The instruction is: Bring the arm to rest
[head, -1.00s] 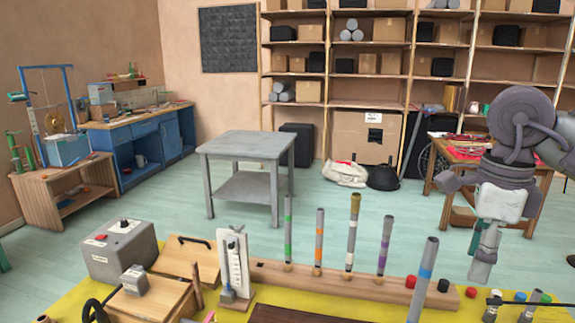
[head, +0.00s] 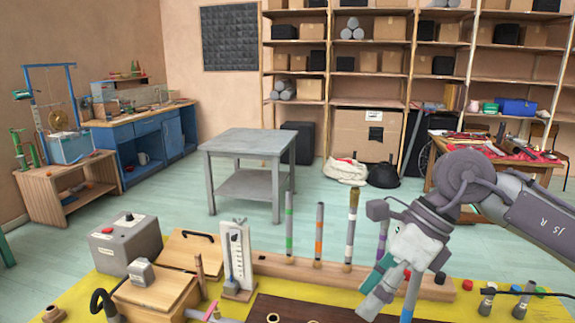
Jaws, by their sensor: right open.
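My right gripper (head: 373,298) reaches in from the right and points down to the left above the front of the yellow-covered table (head: 85,300). It is open and I see nothing held in it. My left gripper is out of view.
A grey box (head: 125,246), wooden boxes (head: 155,298) and a white gauge stand (head: 237,260) crowd the table's left. Small capped tubes (head: 487,300) stand at the right. A grey table (head: 248,143) stands beyond on open floor. A cluttered wooden table (head: 480,150) is at the back right.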

